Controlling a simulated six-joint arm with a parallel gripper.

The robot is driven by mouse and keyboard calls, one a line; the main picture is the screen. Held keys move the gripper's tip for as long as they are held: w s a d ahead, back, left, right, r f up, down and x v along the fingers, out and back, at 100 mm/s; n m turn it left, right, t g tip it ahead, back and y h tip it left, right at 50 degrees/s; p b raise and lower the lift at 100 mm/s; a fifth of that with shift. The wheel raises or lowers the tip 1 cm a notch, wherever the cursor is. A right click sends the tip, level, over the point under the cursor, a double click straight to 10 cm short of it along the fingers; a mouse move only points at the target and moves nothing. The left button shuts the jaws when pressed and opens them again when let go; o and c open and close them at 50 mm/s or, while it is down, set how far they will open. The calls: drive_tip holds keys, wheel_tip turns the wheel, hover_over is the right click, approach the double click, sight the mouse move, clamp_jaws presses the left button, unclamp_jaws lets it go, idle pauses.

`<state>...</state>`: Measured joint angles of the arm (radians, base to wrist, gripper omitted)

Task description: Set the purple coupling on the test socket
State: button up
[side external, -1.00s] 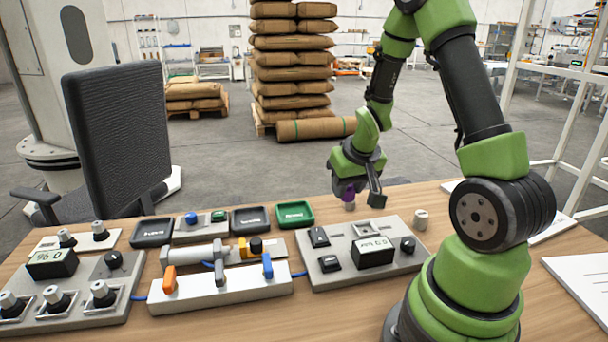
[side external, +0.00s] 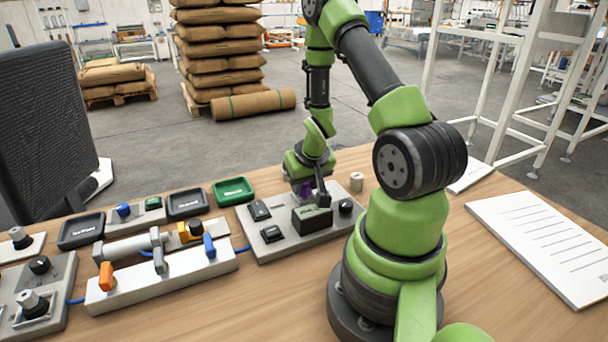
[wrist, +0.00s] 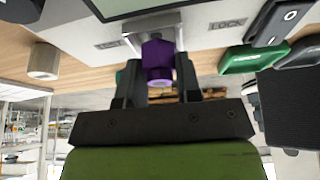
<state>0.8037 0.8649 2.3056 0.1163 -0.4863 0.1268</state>
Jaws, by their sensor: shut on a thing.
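The purple coupling (wrist: 157,60) is between the fingers of my gripper (wrist: 158,72) in the wrist view, and the gripper is shut on it. In the side view the coupling (side external: 305,189) shows in part below my gripper (side external: 313,190), low over the back of the grey test panel (side external: 285,247). In the wrist view the coupling's far end meets or overlaps a light grey socket block (wrist: 150,22) between two LOCK labels. I cannot tell whether it is seated or just in front of it.
A black display box (side external: 312,220) and black switches stand on the panel near my gripper. A small grey cylinder (side external: 356,181) stands behind the panel's right end. A green tray (side external: 233,190) and a white block with levers (side external: 165,283) lie left. Papers (side external: 545,240) lie right.

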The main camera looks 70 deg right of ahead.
drive_tip(key=shift+f, duration=0.35)
clamp_jaws()
idle(1.0)
drive_tip(key=shift+w+d+r, duration=0.1)
drive_tip(key=shift+r, duration=0.1)
drive_tip(key=shift+r, duration=0.55)
drive_tip(key=shift+f, duration=0.55)
idle(1.3)
drive_tip(key=shift+r, duration=0.6)
drive_tip(key=shift+f, duration=0.75)
idle(0.6)
drive_tip(key=o, duration=0.7)
unclamp_jaws()
drive_tip(key=v, duration=1.1)
